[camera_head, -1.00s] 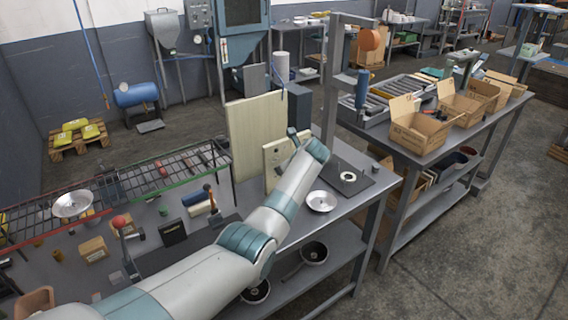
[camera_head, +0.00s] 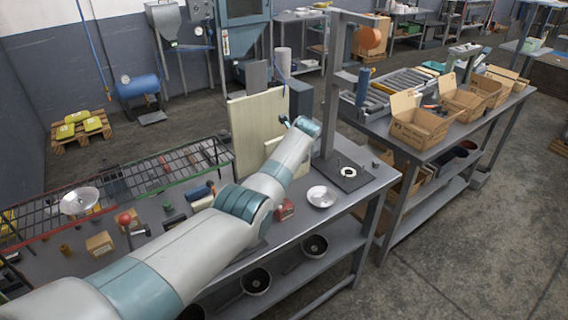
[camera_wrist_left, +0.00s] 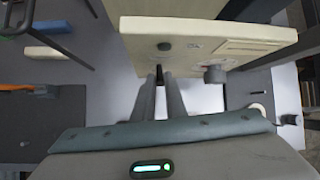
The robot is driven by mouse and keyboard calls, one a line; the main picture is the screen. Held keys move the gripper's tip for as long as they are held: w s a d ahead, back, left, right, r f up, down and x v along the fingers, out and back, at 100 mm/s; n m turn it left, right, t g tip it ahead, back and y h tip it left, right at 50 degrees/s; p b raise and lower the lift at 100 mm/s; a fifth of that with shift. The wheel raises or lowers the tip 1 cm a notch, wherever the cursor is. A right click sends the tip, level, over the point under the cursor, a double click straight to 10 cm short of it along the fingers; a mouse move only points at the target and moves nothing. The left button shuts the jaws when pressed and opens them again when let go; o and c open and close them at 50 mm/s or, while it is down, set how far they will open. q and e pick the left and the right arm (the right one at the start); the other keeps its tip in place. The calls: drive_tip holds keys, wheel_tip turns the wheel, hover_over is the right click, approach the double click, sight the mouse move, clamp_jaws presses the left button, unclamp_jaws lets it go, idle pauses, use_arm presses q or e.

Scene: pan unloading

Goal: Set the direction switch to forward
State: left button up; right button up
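A cream panel (camera_wrist_left: 200,32) fills the upper middle of the left wrist view. On it are a round dark knob (camera_wrist_left: 164,46), a grey cylindrical knob (camera_wrist_left: 214,74) and a small black lever-like part (camera_wrist_left: 160,72) at its lower edge. I cannot read which of these is the direction switch. My left gripper (camera_wrist_left: 160,84) points at the panel, its fingers a small gap apart with the black part between or just beyond the tips. Contact is unclear. My right gripper is not in view.
A wire rack (camera_head: 120,180) and small items lie to the left.

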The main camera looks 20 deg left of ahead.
use_arm(q)
drive_tip(key=shift+o, duration=1.4)
drive_tip(key=shift+r, duration=0.15)
drive_tip(key=b+v, duration=0.4)
drive_tip(key=v, duration=1.3)
drive_tip(key=shift+d, duration=0.15)
